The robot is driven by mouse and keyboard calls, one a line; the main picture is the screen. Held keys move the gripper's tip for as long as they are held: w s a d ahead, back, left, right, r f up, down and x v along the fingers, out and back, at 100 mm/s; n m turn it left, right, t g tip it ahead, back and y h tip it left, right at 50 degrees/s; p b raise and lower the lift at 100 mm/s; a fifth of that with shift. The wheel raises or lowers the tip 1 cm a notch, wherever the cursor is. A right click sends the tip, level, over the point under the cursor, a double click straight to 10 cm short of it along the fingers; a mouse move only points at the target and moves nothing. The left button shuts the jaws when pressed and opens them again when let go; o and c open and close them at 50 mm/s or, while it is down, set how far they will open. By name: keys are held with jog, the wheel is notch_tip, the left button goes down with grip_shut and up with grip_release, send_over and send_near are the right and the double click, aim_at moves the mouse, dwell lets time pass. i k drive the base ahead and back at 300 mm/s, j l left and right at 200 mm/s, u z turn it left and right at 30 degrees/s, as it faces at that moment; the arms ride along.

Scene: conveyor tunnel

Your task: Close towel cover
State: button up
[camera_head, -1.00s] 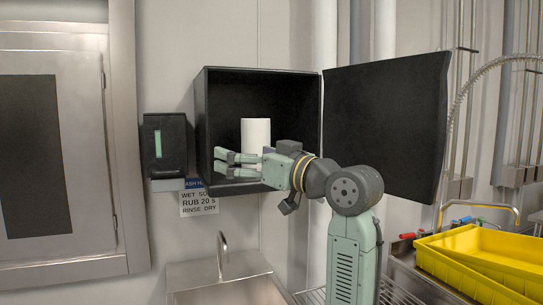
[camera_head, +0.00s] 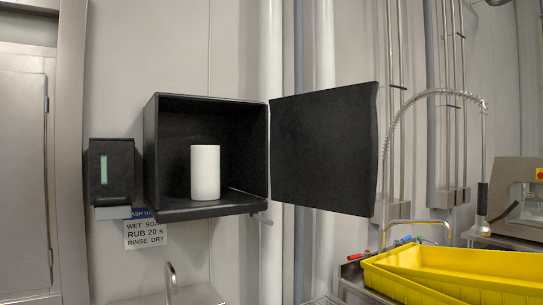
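The towel cover is a black box (camera_head: 206,207) on the wall, with its flat black door (camera_head: 324,149) swung wide open to the right on the box's right edge. A white towel roll (camera_head: 205,172) stands upright inside on the box floor. My gripper and arm do not show in the current head view, so their place relative to the door cannot be told.
A black soap dispenser (camera_head: 111,172) hangs left of the box, above a hand-washing sign (camera_head: 146,234). A faucet (camera_head: 170,282) rises below. Yellow trays (camera_head: 455,270) and a curved spray hose (camera_head: 398,125) are at the right. Vertical pipes (camera_head: 325,250) run behind the door.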

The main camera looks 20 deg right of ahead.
aim_at(324, 144)
jog(key=l+u, duration=0.45)
jog(key=k+l+u, duration=0.1)
jog(key=l+u, duration=0.35)
jog(key=k+l+u, duration=0.1)
jog(key=l, duration=0.3)
jog(key=k+l+u, duration=0.1)
jog(key=l, duration=0.3)
jog(key=k+l+u, duration=0.15)
jog(key=l, duration=0.2)
jog(key=k+l, duration=0.15)
jog(key=l, duration=0.25)
jog(key=k+l, duration=0.15)
jog(key=l, duration=0.2)
jog(key=k+l, duration=0.15)
jog(key=l, duration=0.25)
jog(key=k+l+u, duration=0.1)
jog(key=l, duration=0.25)
jog(key=k+l, duration=0.4)
jog(key=l, duration=0.35)
jog(key=k+l+u, duration=0.25)
jog(key=l, duration=0.15)
jog(key=l+u, duration=0.1)
jog(key=u, duration=0.25)
jog(key=l+u, duration=0.1)
jog(key=u, duration=0.25)
jog(key=l+u, duration=0.1)
jog(key=u, duration=0.2)
